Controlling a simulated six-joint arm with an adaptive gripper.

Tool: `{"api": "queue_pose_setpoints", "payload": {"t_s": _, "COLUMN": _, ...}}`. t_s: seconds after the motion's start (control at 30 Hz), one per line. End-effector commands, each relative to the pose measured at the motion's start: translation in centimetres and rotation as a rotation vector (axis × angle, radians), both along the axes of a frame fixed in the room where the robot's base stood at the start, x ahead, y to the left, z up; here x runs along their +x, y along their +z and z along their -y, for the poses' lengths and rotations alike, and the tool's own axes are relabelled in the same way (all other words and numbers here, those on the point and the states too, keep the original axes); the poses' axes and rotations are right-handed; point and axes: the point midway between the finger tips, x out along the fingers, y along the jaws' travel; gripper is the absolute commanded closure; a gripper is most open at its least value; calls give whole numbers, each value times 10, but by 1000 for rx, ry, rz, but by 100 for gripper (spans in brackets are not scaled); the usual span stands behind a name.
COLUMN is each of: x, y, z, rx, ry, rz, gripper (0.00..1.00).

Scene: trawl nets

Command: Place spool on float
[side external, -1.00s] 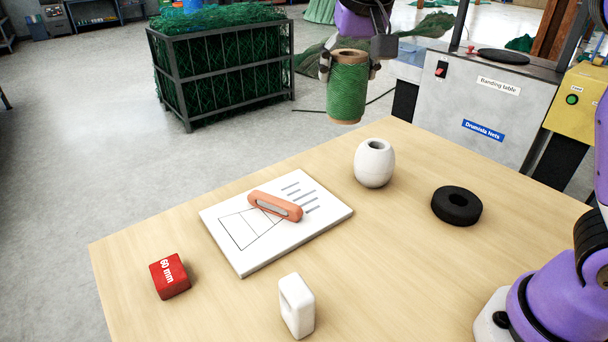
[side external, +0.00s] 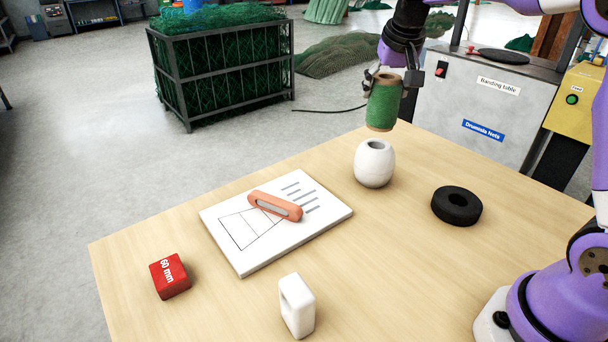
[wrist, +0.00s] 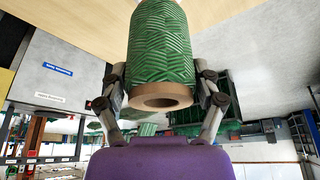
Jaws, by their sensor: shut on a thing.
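The spool (side external: 383,104) is wound with green twine on a tan core and hangs nearly upright, slightly tilted. My gripper (side external: 387,80) is shut on the spool near its upper end. In the wrist view the spool (wrist: 160,45) fills the upper middle, with my gripper's fingers (wrist: 160,88) on both sides and the hollow core end facing the camera. The float (side external: 374,165) is a white, rounded barrel with a dark hole in its top, standing on the table. The spool is above the float, a little to its right in the side view, and appears apart from it.
The wooden table (side external: 400,285) also bears a black ring (side external: 456,205), a white board (side external: 245,258) with an orange tool (side external: 275,206), a red block (side external: 170,276) and a white block (side external: 297,306). Bare table lies around the float. A net crate (side external: 222,70) stands behind.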

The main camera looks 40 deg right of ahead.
Motion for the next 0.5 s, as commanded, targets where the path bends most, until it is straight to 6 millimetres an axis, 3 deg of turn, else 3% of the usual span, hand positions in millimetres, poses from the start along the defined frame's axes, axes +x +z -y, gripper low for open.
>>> {"api": "queue_pose_setpoints", "payload": {"t_s": 0.23, "x": 0, "y": -35, "z": 1, "rx": 0, "ry": 1, "rz": -2, "gripper": 72}}
{"api": "queue_pose_setpoints", "payload": {"t_s": 0.5, "x": 0, "y": -40, "z": 1, "rx": -1, "ry": 0, "rz": 1, "gripper": 72}}
